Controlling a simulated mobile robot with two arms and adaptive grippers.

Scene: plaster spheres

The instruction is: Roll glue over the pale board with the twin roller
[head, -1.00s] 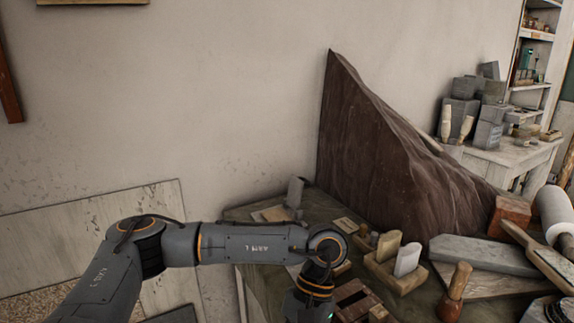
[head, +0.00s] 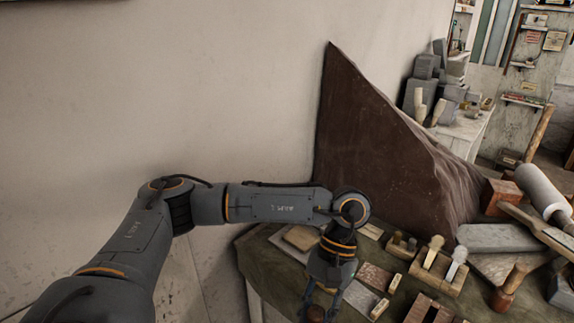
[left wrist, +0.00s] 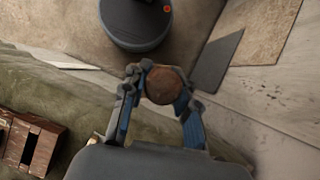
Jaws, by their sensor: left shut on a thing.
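My left gripper (head: 318,303) is at the bottom of the head view, by the table's near-left edge. It is shut on a round brown wooden piece (left wrist: 166,86), which shows end-on between the fingers in the left wrist view. The rest of this piece is hidden, so I cannot tell whether it is the twin roller's handle. A pale flat board (head: 290,246) lies at the table's back left with a tan block on it; I cannot tell if it is the task's board. My right gripper is not in view.
The green-topped table (head: 256,262) carries wooden blocks, a brush holder (head: 440,270) and a wood-handled tool (head: 508,290). A large white roll (head: 541,188) lies at the right. A tall dark brown slab (head: 375,140) stands behind, against the wall.

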